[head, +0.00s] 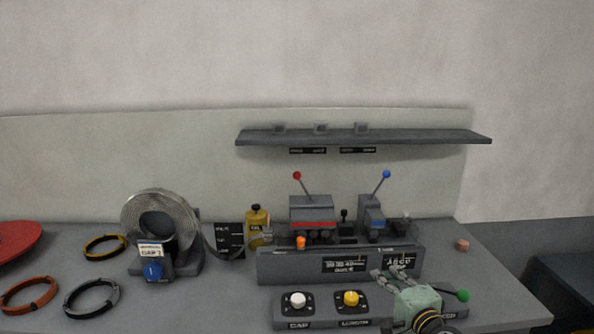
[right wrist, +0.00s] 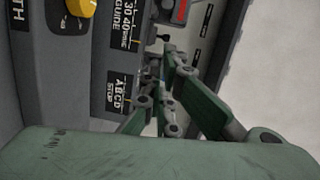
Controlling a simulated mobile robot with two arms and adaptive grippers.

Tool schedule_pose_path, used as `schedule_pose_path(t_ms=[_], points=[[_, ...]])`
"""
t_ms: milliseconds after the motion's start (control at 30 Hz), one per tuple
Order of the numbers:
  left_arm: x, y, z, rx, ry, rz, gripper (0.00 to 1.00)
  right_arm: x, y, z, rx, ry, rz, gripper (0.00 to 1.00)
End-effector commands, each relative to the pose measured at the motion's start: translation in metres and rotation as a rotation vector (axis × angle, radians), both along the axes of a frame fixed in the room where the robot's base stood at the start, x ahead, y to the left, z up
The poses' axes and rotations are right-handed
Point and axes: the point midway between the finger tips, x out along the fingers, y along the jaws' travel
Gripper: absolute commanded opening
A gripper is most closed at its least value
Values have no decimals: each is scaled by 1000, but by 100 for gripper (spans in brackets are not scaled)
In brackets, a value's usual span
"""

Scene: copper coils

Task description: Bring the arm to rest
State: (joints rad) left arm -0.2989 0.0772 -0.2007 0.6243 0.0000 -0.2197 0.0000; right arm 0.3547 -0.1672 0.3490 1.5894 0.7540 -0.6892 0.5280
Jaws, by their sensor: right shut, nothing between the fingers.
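My right gripper (head: 384,276) is at the lower right of the head view, with a green body and grey jointed fingers. It is in front of the right end of the grey machine (head: 290,268), near the ABCD label plate (head: 399,261). The gripper is shut with nothing in it. In the right wrist view its fingers (right wrist: 172,62) are close together beside the ABCD STOP plate (right wrist: 118,92). I cannot tell whether they touch the machine. My left gripper is not in view.
A front panel carries a white button (head: 298,300) and a yellow knob (head: 351,298). A green-knobbed lever (head: 462,295) is right of my gripper. A metal coil (head: 184,212) and several rings (head: 92,299) are at left. A shelf (head: 420,137) hangs above. The bench's right end is mostly clear.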

Motion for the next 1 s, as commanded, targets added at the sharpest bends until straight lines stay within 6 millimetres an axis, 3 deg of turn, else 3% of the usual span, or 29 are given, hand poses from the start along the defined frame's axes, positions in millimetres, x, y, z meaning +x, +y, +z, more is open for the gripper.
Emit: schedule_pose_path(t_ms=[267,467,567,733,800,1000], points=[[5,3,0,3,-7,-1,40,-40,11,-40,-222,84,82,0],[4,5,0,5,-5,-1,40,-91,22,-84,-458,184,186,0],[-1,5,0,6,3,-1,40,-127,28,-110,-602,249,260,0],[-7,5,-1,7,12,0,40,-221,36,-160,-911,401,452,0],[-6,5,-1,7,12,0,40,-258,36,-172,-1018,454,529,0],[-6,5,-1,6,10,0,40,-335,33,-189,-1210,561,691,0]])
